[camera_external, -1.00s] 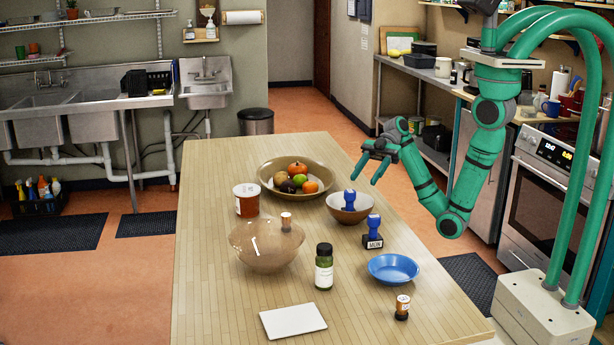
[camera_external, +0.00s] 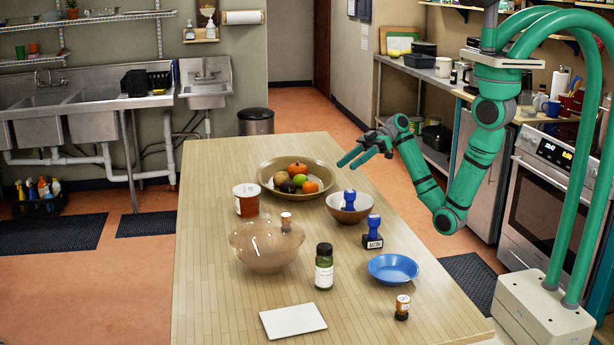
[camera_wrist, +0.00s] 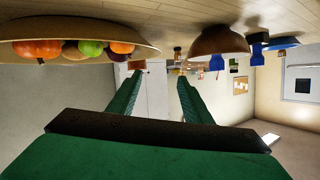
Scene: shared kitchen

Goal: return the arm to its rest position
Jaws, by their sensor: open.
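My green arm reaches in from the right in the external view, with its elbow low beside the table's right edge. My gripper (camera_external: 357,157) hangs in the air over the table's far right part, above the level of the bowls, fingers pointing left. It is open and empty. In the wrist view, the two green fingers of my gripper (camera_wrist: 157,85) stand apart with nothing between them. That view is upside down, with the tabletop along its top edge.
The wooden table (camera_external: 215,300) holds a fruit bowl (camera_external: 268,181), a brown bowl (camera_external: 350,214) with a blue-handled stamp (camera_external: 349,199), another stamp (camera_external: 373,233), a blue bowl (camera_external: 393,268), a glass bowl (camera_external: 265,248), a tub (camera_external: 246,200) and a bottle (camera_external: 324,267). An oven (camera_external: 540,190) stands right.

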